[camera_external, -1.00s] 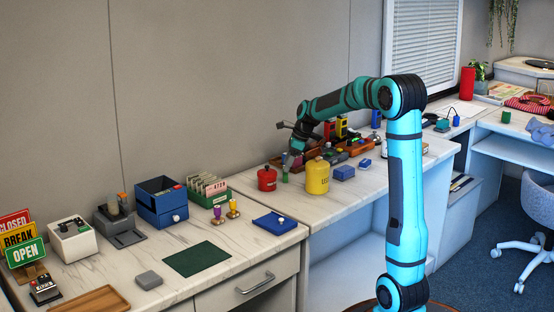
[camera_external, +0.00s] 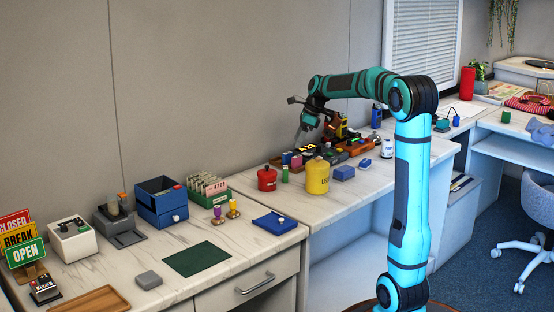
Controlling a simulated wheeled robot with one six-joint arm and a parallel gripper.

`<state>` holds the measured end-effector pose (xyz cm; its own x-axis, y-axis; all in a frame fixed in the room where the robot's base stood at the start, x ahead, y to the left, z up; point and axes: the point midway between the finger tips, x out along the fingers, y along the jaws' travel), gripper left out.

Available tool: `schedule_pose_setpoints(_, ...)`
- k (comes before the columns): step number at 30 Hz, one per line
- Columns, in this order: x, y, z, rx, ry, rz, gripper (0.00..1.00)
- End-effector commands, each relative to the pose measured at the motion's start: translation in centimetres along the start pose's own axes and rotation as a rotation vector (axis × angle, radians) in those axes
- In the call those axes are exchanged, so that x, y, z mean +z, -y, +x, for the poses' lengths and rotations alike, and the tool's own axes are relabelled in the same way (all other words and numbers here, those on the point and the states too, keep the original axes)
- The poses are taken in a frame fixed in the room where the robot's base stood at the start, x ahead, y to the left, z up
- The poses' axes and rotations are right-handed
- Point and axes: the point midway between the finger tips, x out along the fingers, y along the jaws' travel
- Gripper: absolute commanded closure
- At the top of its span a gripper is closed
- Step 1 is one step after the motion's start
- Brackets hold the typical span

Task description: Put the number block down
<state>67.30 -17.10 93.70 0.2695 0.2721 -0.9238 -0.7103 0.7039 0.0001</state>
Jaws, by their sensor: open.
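My gripper (camera_external: 299,134) is open, above the row of small items at the back of the right-hand counter. I see nothing held between its fingers, though it is small here. Small coloured blocks, one pinkish (camera_external: 287,158) and one red (camera_external: 297,162), stand on the counter below it. A dark item with glowing yellow marks (camera_external: 309,147) is just right of them. I cannot tell which of these is the number block. A small green cylinder (camera_external: 285,174) stands upright in front of the blocks.
A red canister (camera_external: 267,179) and a yellow canister (camera_external: 317,177) stand near the counter's front. Blue blocks (camera_external: 344,173) lie right of them. The left counter holds a blue drawer box (camera_external: 162,203), a green mat (camera_external: 197,259) and a blue tray (camera_external: 270,226).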

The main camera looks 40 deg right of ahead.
Motion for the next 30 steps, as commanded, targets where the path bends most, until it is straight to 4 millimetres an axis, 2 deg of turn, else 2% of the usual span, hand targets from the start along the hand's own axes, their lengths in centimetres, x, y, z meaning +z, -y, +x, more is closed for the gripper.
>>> schedule_pose_setpoints(4,0.5,-1.3,-1.0,-0.047,0.002,-0.091,0.38)
schedule_pose_setpoints(8,1.3,-3.8,-2.7,-0.142,-0.001,-0.274,0.38)
schedule_pose_setpoints(18,2.6,-11.2,-7.8,-0.442,-0.070,-0.846,0.38)
schedule_pose_setpoints(30,2.4,-20.3,-13.7,-0.813,-0.275,-1.476,0.38)
